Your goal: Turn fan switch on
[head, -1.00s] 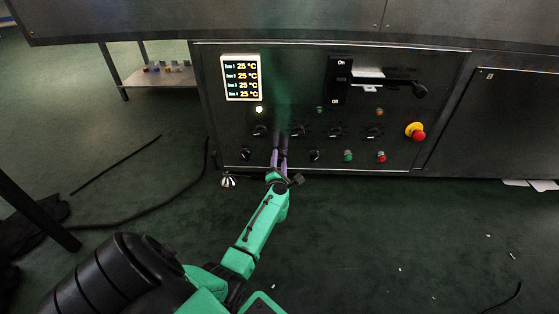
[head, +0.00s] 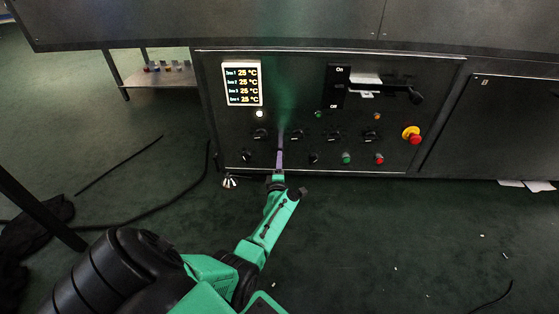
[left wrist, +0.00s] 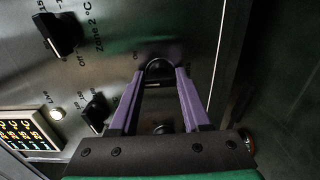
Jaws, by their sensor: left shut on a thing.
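The dark control panel (head: 380,85) of the dryer faces me. My left gripper (head: 280,150) reaches up to its lower row of knobs. In the left wrist view its purple fingers (left wrist: 160,80) are shut around a black knob (left wrist: 160,66), with one finger on each side. The fingers and the dim light hide most of this knob and its label, so I cannot read its position. In the head view the fingers show nearly edge-on. My right gripper is not in view.
Other black knobs flank the held one, such as a lower-row knob (head: 314,158). A green button (head: 346,158), a red button (head: 379,158), an emergency stop (head: 413,138) and a lever switch (head: 415,95) are to the right. The temperature display (head: 242,83) is upper left.

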